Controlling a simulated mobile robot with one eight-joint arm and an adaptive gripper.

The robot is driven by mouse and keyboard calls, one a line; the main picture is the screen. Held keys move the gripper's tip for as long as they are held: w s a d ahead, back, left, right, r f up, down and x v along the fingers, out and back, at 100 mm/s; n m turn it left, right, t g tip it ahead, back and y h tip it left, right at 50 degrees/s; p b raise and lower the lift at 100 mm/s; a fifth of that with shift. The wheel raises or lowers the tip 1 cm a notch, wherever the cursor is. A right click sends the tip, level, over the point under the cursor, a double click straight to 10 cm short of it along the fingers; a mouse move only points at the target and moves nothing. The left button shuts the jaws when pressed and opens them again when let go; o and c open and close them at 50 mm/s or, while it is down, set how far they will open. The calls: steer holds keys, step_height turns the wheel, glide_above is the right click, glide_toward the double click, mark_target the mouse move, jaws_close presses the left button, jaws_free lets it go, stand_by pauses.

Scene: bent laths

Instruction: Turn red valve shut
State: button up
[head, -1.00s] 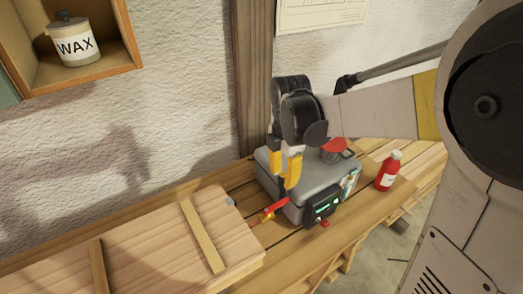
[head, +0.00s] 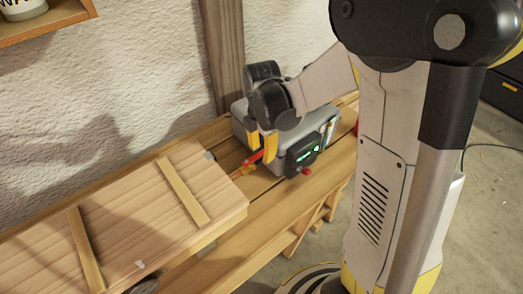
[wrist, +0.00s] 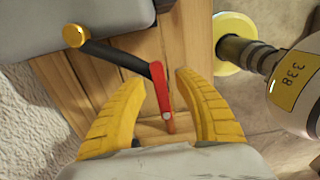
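The red valve lever (wrist: 160,92) lies between the two yellow fingers of my gripper (wrist: 160,79) in the wrist view. The fingers stand apart, with a gap to the lever on both sides. The lever joins a dark pipe (wrist: 115,56) with a brass-coloured end. In the head view my gripper (head: 262,148) points down at the front left of a grey box (head: 238,121). The red lever (head: 252,159) shows just below the fingertips there, partly hidden.
The grey box carries a dark panel with a green display (head: 303,156) and a red knob. A wide wooden board with battens (head: 140,215) lies to the left on the slatted bench (head: 255,215). The wall stands close behind.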

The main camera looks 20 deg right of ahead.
jaws_close()
steer(key=shift+s, duration=0.1)
steer(key=s+a+m+b, duration=0.1)
steer(key=s+m, duration=0.2)
steer(key=m, duration=0.6)
steer(key=s+a+m, duration=0.2)
steer(key=s+m, duration=0.2)
steer(key=m, duration=0.5)
steer(key=shift+a+b, duration=0.25)
steer(key=shift+b, duration=0.1)
stand_by(0.4)
